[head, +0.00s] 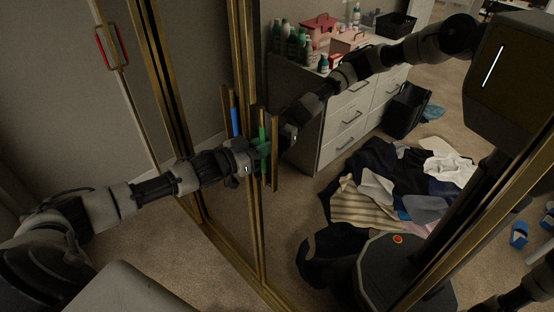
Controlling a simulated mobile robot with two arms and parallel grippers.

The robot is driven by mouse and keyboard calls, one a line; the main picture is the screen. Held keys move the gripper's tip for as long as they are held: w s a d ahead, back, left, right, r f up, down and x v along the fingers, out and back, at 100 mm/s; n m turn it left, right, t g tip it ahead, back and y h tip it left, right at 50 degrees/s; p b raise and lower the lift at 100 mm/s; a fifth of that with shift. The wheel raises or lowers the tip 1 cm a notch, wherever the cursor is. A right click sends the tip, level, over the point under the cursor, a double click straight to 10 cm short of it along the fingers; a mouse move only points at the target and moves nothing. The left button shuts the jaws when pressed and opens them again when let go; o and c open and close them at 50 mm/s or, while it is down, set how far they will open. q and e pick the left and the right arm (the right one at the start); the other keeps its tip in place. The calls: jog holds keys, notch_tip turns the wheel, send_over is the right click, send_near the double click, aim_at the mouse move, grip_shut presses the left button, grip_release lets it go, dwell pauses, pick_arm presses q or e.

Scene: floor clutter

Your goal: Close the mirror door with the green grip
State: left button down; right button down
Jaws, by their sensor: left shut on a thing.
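The mirror door (345,215) has a gold frame and fills the middle of the head view, standing at an angle to me. Its green grip (262,133) is an upright bar near the door's left edge. My left gripper (260,147) is shut on the green grip, and its fingers hide part of it. The mirror shows a reflection of my arm, head and base. My right gripper cannot be made out.
A blue grip (235,122) is just left of the green one, and a red grip (108,47) is on the panel farther left. The dresser (345,115) and clothes pile (400,190) appear in the mirror. Blue sandals (519,234) lie on carpet at right.

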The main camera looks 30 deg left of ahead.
pick_arm(q)
jog(key=shift+w+a, duration=0.2)
jog(key=shift+a, duration=0.45)
jog(key=c, duration=1.1)
grip_release()
jog(key=shift+d, duration=0.3)
pick_arm(e)
jog(key=shift+d+f, duration=0.2)
jog(key=shift+f, duration=0.05)
pick_arm(q)
jog(key=shift+s+a, duration=0.1)
jog(key=shift+b+v, duration=0.8)
jog(key=shift+v, duration=4.55)
pick_arm(e)
jog(key=shift+a+f, duration=0.2)
jog(key=shift+f, duration=0.5)
